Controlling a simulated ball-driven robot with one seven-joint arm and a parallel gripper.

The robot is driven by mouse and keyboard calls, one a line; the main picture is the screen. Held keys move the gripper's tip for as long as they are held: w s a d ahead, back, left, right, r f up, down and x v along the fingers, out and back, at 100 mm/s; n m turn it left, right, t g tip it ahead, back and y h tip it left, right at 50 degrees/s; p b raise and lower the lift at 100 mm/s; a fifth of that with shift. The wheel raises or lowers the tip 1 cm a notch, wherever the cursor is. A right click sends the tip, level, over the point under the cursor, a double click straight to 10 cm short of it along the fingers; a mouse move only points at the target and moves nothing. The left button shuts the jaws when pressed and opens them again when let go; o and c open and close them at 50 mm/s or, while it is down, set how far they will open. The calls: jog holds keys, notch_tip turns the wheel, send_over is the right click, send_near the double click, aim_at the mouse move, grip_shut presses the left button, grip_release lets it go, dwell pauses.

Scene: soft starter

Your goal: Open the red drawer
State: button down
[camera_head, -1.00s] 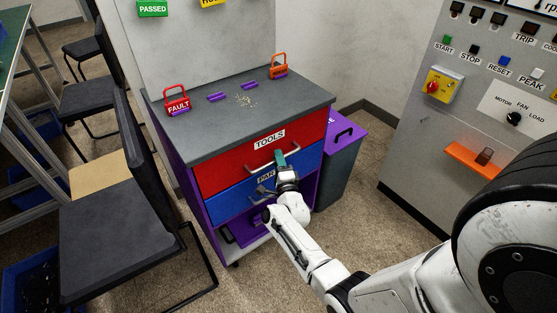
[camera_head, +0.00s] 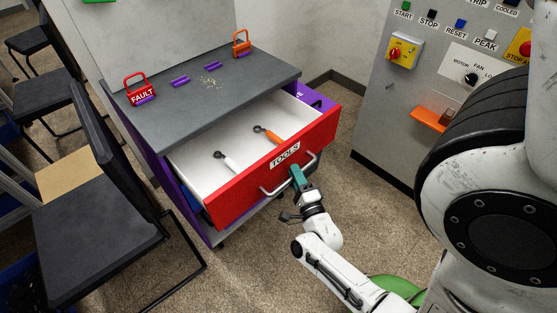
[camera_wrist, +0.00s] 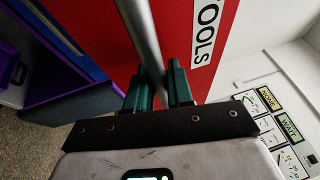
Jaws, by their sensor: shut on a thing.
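The red drawer (camera_head: 229,203), labelled TOOLS, is pulled well out of the grey-topped cabinet (camera_head: 203,110). Its white inside holds a white-handled tool (camera_head: 226,161) and an orange-handled tool (camera_head: 266,133). A metal bar handle (camera_head: 270,192) runs along its front. My gripper (camera_head: 296,174), with green fingers, is shut on the handle near its right end. In the wrist view, the handle bar (camera_wrist: 143,40) passes between the two green fingers of my gripper (camera_wrist: 158,88), in front of the red drawer front (camera_wrist: 95,30).
Black chairs (camera_head: 112,200) stand to the left of the cabinet. A grey control panel (camera_head: 385,90) with an orange shelf (camera_head: 430,119) stands to the right. A red FAULT holder (camera_head: 141,89) and an orange holder (camera_head: 242,43) sit on the cabinet top. Carpet (camera_head: 240,275) lies open in front.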

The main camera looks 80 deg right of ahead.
jog(key=s+a, duration=0.4)
jog(key=s, duration=0.2)
jog(key=shift+s, duration=0.25)
jog(key=c, duration=1.1)
grip_release()
